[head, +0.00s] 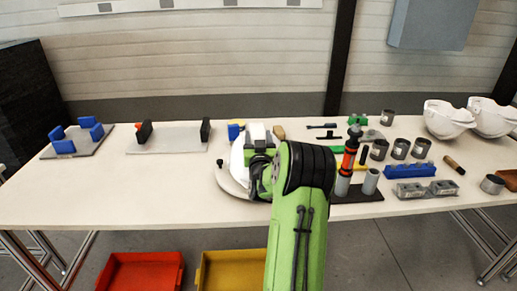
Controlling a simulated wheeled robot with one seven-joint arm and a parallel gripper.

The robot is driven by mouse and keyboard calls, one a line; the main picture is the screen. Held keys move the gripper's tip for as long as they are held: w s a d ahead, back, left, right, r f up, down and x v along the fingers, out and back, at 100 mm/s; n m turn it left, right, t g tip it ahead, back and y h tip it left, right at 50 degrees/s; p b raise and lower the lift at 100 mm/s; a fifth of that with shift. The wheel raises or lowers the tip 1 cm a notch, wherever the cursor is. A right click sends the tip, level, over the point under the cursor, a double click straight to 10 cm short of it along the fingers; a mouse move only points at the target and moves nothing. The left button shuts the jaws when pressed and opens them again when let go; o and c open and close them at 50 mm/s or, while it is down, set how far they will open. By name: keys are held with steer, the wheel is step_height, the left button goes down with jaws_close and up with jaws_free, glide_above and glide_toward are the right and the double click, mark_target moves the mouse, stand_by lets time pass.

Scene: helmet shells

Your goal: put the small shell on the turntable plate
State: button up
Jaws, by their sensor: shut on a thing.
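The small shell (237,158) is a white rounded piece at the middle of the table, partly covered by my arm. My gripper (257,160) is at its right side and shut on it; the fingertips are mostly hidden behind the wrist. The turntable plate (229,184) is a pale round disc just under and to the left of the shell, with its right part hidden by the shell and arm. I cannot tell whether the shell touches the plate or hangs slightly above it.
Two larger white shells (447,119) stand at the far right. Several metal cups (400,149) and tools lie right of my arm. Left are a grey fixture (170,138) with black blocks and a board with blue blocks (62,146). Red (142,272) and yellow bins are below.

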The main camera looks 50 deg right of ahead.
steer(key=shift+f, duration=0.85)
steer(key=shift+r, duration=0.15)
steer(key=o, duration=0.8)
steer(key=shift+f, duration=0.25)
steer(key=o, duration=0.5)
steer(key=shift+w, duration=0.1)
steer(key=shift+r, duration=0.2)
